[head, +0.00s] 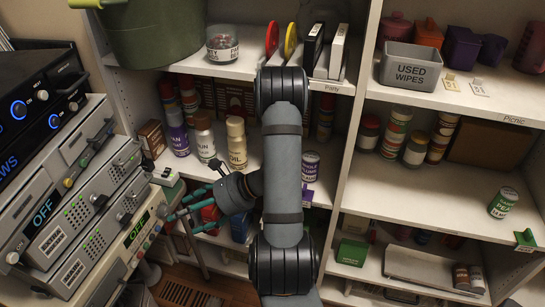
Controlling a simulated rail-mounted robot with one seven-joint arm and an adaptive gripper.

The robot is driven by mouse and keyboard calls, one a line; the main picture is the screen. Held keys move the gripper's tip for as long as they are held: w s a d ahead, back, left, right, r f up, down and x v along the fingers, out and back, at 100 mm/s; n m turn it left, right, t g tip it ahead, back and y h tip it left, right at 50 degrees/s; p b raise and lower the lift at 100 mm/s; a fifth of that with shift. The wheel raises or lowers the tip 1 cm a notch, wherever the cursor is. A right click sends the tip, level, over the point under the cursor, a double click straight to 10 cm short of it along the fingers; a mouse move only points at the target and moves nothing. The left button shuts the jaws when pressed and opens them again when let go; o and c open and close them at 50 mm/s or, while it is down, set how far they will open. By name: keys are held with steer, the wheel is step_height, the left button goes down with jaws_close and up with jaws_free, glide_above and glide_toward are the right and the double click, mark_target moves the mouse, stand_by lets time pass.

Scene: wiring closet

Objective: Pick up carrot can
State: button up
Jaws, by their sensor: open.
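No label that I can read says carrot, so I cannot tell which can is the carrot can. Several cans (396,130) stand close together on the right middle shelf, their labels too small to read. A green-labelled can (503,203) stands alone at the right end of that shelf. A can with a purple and white label (310,166) stands on the left middle shelf, just right of my arm. Two small cans (461,277) stand on the lower right shelf. My gripper (188,213) is open, left of my arm, in front of the left shelves and apart from these cans.
Spray cans (237,143) stand on the left middle shelf behind my arm. Stacked electronic units (75,185) crowd the left side, close to my gripper. A grey used wipes bin (410,68) sits on the upper right shelf. The right middle shelf has bare room (430,190) in front.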

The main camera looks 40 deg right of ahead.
steer(key=d+m+t+h+p, duration=0.1)
steer(key=d+m+h, duration=0.3)
steer(key=d, duration=0.6)
steer(key=d+m+t+h+p, duration=0.1)
steer(key=d+m+h, duration=0.4)
steer(key=d, duration=0.5)
steer(key=d+f+m+t+h+p, duration=0.1)
steer(key=d+m+t+h, duration=0.2)
steer(key=d+m, duration=0.4)
steer(key=shift+w+d+t+h, duration=0.2)
steer(key=shift+d+h, duration=0.15)
steer(key=shift+d, duration=0.7)
steer(key=shift+w+d+t+h, duration=0.15)
steer(key=shift+d+h, duration=0.2)
steer(key=shift+d, duration=0.7)
steer(key=shift+p+x, duration=0.65)
steer(key=shift+x, duration=2.3)
steer(key=c, duration=0.3)
steer(key=c, duration=0.9)
